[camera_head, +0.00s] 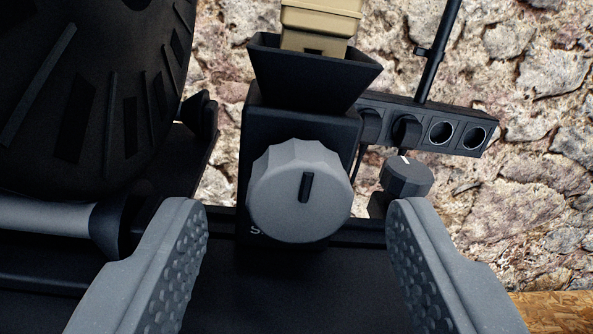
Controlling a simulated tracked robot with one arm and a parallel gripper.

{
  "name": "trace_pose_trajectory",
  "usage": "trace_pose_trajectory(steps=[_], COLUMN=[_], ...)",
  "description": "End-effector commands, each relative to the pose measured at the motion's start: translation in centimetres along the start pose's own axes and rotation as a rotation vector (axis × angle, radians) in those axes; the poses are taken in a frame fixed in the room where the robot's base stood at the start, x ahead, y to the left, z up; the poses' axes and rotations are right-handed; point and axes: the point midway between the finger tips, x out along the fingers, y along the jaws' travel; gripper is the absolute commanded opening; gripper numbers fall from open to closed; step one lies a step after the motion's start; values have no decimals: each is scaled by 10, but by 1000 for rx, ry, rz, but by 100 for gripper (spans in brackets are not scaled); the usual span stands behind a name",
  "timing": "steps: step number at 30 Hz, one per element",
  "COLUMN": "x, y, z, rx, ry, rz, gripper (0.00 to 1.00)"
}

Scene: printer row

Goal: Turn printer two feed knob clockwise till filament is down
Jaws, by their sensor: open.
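A grey faceted knob (300,195) with a short dark pointer mark sits on the front of a black housing (300,128). The mark stands near upright, leaning slightly right at its top. A label under the knob is mostly hidden; only its first letter shows. I cannot tell which printer this is. My gripper (295,225) is open, one grey padded finger to the left of the knob and one to the right, both apart from it. A tan block (318,25) sits in the black funnel (313,75) above the housing. No filament shows clearly.
A large black spool-like disc (90,90) fills the upper left, with a grey rod (45,216) below it. A smaller dark knob (406,176) is close by on the right, near the right finger. A black bar with round sockets (455,130) stands behind, before a stone wall (540,75).

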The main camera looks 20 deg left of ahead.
Motion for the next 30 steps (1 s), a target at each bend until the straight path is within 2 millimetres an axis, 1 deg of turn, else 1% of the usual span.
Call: trace_pose_trajectory(steps=[3, 6, 16, 17, 18, 20, 21, 30], x=[8, 12, 14, 13, 13, 13, 13, 13], y=[1, 1, 2, 2, 2, 2, 2, 2], z=[0, 1, 1, 1, 1, 1, 1, 1], rx=[0, 1, 0, 0, 0, 0, 0, 25], ry=[-1, -1, 0, -1, -1, 0, 0, 0], rz=[1, 2, 2, 2, 2, 2, 2, 2], gripper=[52, 52, 52, 47, 36, 19, 8, 8])
